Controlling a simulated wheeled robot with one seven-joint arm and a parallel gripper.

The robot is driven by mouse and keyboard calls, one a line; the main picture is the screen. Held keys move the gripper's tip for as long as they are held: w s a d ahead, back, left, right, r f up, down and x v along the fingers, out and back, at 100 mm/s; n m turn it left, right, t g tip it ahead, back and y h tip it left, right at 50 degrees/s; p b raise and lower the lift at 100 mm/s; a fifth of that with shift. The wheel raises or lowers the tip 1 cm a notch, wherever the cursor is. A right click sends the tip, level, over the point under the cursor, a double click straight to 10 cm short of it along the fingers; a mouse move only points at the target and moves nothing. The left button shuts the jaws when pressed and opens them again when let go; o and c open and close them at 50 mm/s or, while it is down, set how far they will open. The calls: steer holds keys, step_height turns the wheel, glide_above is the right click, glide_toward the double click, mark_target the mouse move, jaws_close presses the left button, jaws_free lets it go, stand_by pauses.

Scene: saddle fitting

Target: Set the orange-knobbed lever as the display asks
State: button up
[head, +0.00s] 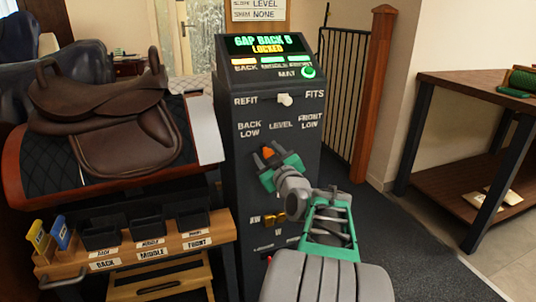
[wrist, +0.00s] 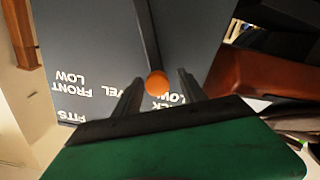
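The dark console (head: 235,170) has a display (head: 262,44) reading "GAP BACK 5" and "LOCKED". The orange knob (head: 267,152) sits below the BACK LOW and LEVEL labels on its front. The knob also shows in the wrist view (wrist: 157,83), with its dark lever stem (wrist: 143,30) running up the picture. My gripper (head: 281,166) is at the knob. In the wrist view its dark fingers (wrist: 157,92) are open, one on each side of the knob, with gaps visible. The head view hides the lever stem behind my gripper.
A white knob (head: 285,100) sits between REFIT and FITS. A yellow part (head: 268,218) shows lower on the console, partly covered by my arm. A brown saddle (head: 110,110) rests at left above a wooden shelf (head: 190,238) with black bins. A workbench (head: 470,90) stands at right.

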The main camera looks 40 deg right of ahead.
steer(key=p+v, duration=0.1)
steer(key=v, duration=0.6)
steer(key=shift+s, duration=0.4)
steer(key=shift+a+r, duration=0.1)
